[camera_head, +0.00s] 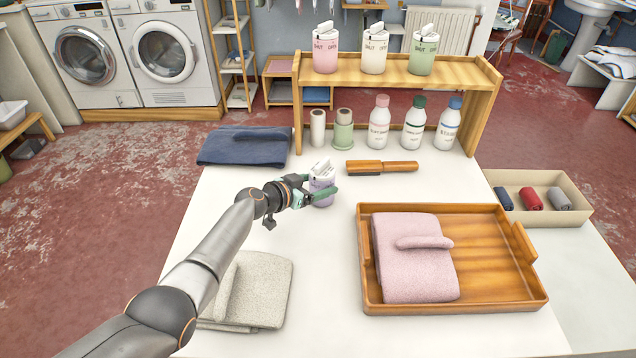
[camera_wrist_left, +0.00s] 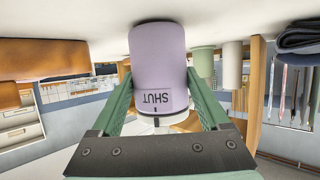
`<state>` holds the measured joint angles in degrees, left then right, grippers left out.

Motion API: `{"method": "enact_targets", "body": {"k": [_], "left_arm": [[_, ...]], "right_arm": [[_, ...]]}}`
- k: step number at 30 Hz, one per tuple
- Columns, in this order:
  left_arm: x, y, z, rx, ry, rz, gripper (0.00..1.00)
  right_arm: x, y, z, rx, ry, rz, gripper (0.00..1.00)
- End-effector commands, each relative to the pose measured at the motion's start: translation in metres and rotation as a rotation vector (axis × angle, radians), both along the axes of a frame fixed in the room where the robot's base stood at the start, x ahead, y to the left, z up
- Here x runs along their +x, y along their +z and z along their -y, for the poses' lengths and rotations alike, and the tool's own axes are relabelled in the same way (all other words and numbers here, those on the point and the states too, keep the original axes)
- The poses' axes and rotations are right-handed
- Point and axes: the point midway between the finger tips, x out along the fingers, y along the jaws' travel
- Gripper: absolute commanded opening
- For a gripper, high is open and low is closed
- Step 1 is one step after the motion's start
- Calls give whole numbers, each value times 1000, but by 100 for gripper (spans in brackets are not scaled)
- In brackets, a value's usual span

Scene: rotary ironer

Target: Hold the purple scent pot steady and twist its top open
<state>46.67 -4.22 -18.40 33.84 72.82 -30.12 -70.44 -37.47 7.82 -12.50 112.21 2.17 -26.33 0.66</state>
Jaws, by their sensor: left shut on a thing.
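The purple scent pot (camera_head: 322,188) stands on the white table, left of the wooden tray. My left gripper (camera_head: 322,196) comes in from the left, with one green finger on each side of the pot. In the left wrist view the left gripper (camera_wrist_left: 160,100) is shut on the pot's purple body (camera_wrist_left: 158,60), which appears upside down. The word SHUT shows on its label. The pot's white top (camera_head: 321,169) shows above the fingers in the head view, and is partly hidden in the left wrist view. My right gripper is not in view.
A wooden tray (camera_head: 485,292) holds a folded pink towel (camera_head: 412,270). A brush (camera_head: 382,167) lies behind the pot. A wooden shelf (camera_head: 395,69) carries pink, white and green pots, with several bottles below. A navy cloth (camera_head: 245,146) and a beige towel (camera_head: 258,290) lie left.

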Motion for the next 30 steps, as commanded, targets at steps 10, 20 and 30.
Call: {"method": "enact_targets", "body": {"k": [10,20,30], "left_arm": [[0,-1,0,-1,1,-1,21],[0,-4,0,1,0,0,96],[0,-4,0,1,0,-1,96]], "right_arm": [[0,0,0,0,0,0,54],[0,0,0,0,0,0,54],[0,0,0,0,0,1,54]]}}
